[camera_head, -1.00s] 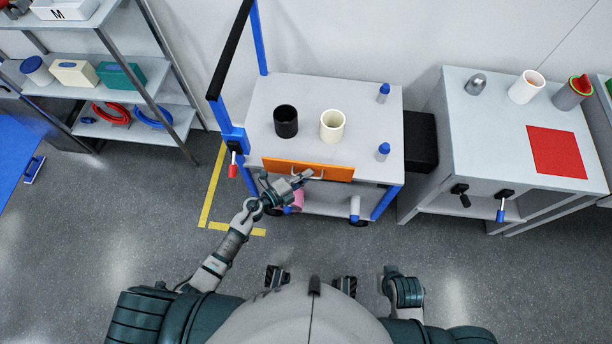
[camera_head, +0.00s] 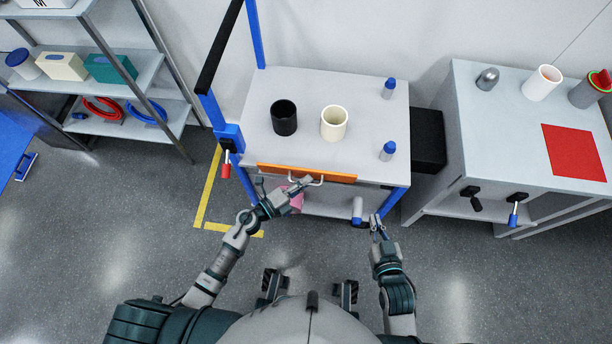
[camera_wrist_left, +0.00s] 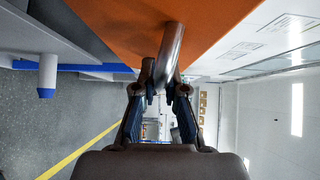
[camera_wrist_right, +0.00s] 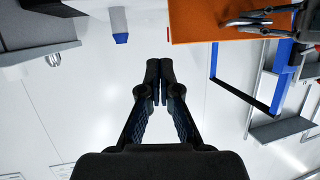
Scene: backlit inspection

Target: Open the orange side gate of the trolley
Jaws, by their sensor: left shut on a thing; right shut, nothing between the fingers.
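The orange side gate (camera_head: 300,172) runs along the trolley's (camera_head: 366,113) near edge in the head view, appearing as a narrow strip with a metal handle (camera_head: 320,182) on its near side. In the left wrist view the gate (camera_wrist_left: 115,18) fills the top and the metal handle (camera_wrist_left: 171,48) reaches down between my fingers. My left gripper (camera_head: 304,184) is shut on this handle; its tips show in the left wrist view (camera_wrist_left: 160,90). My right gripper (camera_head: 377,224) is shut and empty, apart from the gate, near the trolley's front right leg. The gate (camera_wrist_right: 205,22) also shows in the right wrist view.
A black cup (camera_head: 284,118), a cream cup (camera_head: 334,122) and two blue-capped bottles (camera_head: 388,150) stand on the trolley top. A red-handled lever (camera_head: 226,163) is at its left. A bench (camera_head: 500,130) stands right, shelves (camera_head: 150,80) left. The near floor is clear.

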